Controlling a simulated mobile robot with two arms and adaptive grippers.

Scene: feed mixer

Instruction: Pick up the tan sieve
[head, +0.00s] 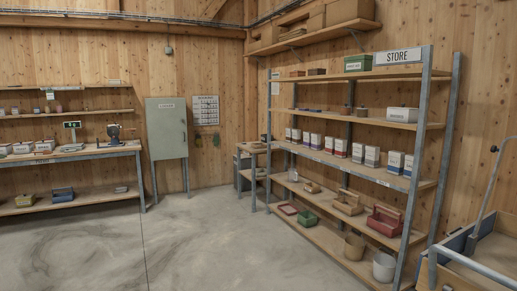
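I cannot make out a tan sieve for certain. A round tan container (355,246) stands on the bottom shelf of the store rack, beside a whitish bucket (384,267); at this size I cannot tell whether it is a bucket or a sieve. A small tan item (361,112) also sits on an upper shelf, too small to identify. Neither of my grippers is in the head view.
The store rack (412,165) stands along the right wall, holding boxes and trays. A workbench (75,155) is at the left, a grey cabinet (166,128) at the back. A cart (480,262) is at the near right. The concrete floor (200,240) is clear.

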